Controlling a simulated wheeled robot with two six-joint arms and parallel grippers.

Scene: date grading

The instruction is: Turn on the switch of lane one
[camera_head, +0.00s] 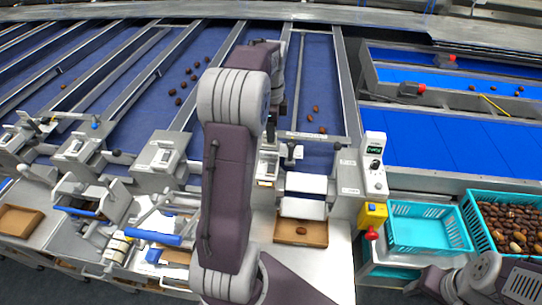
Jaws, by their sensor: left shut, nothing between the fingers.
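A white control box (374,165) with a small green display and a dark knob stands at the right side of the nearest dated lane. Its knob (375,164) is small, and I cannot tell its setting. My left arm rises through the middle of the view. My left gripper (271,130) points down over the lane end, left of the box and apart from it. It is shut and empty, partly hidden by my arm. My right arm shows at the bottom right, but its gripper is out of view.
A yellow box with a red button (371,233) sits below the control box. An empty turquoise crate (428,208) and a crate full of dates (469,212) stand at the right. Blue lanes (316,75) carry scattered dates.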

